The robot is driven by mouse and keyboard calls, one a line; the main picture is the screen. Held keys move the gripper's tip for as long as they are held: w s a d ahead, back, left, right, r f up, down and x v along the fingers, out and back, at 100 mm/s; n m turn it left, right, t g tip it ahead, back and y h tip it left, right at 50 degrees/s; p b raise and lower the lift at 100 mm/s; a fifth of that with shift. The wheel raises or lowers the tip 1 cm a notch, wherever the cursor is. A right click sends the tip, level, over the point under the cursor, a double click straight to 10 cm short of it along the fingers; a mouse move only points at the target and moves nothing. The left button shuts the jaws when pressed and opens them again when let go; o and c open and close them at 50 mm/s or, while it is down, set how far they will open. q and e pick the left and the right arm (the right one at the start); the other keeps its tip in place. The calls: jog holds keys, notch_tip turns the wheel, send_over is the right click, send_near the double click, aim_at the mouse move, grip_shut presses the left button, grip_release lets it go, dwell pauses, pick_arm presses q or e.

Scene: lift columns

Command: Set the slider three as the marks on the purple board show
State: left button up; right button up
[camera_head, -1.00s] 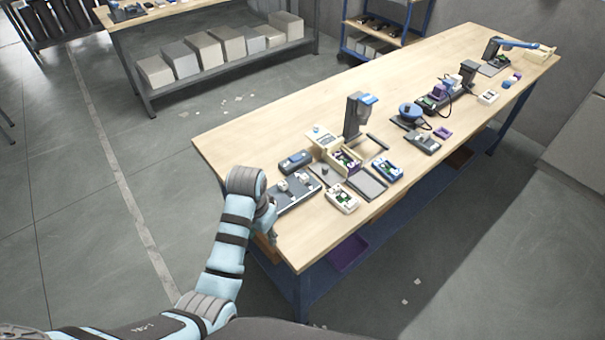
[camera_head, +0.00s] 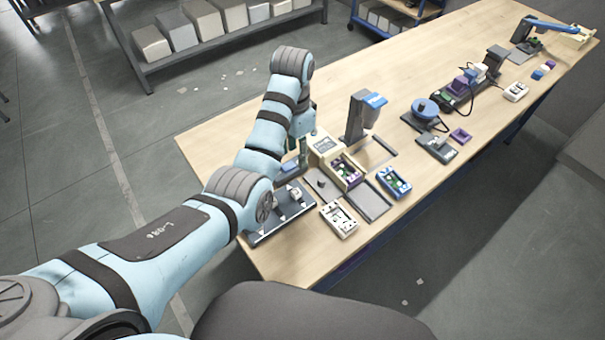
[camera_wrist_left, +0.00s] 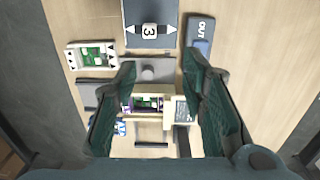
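My left gripper (camera_wrist_left: 160,68) is open and empty in the left wrist view, its two dark green fingers spread above the bench. In the head view it is mostly hidden behind my left arm. The dark slider panel (camera_wrist_left: 148,10) is at the top of the wrist view, beyond the fingertips. A white piece marked 3 (camera_wrist_left: 149,31) with white arrows beside it sits at its near end. In the head view the panel (camera_head: 268,236) is partly covered by my arm. Purple board (camera_head: 351,173) lies in a beige bin (camera_head: 340,182); its marks are too small to read. My right gripper is not in view.
A white case (camera_head: 339,219), a grey plate (camera_head: 370,200) and a blue case (camera_head: 394,183) lie close to the panel. A dark upright stand (camera_head: 356,118) rises behind the bin. The bench's back left is bare.

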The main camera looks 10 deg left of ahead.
aim_at(296, 192)
pick_arm(q)
jog(key=s+f, duration=0.1)
jog(key=f, duration=0.2)
jog(key=s+f+b, duration=0.1)
jog(key=f, duration=0.2)
jog(key=s+f+b, duration=0.1)
jog(key=f, duration=0.2)
jog(key=shift+s+d+f, duration=0.35)
jog(key=f, duration=0.1)
jog(key=w+f, duration=0.1)
jog(key=f, duration=0.1)
jog(key=shift+w+b, duration=0.15)
jog(key=shift+b, duration=0.2)
jog(key=shift+w+a+f, duration=0.1)
jog(key=shift+w+f, duration=0.25)
jog(key=shift+w, duration=0.05)
jog(key=shift+s+r, duration=0.1)
jog(key=shift+s, duration=0.05)
jog(key=shift+s+r, duration=0.15)
jog(key=shift+s, duration=0.05)
jog(key=shift+c, duration=1.1)
jog(key=shift+s, duration=0.15)
jog(key=c, duration=0.7)
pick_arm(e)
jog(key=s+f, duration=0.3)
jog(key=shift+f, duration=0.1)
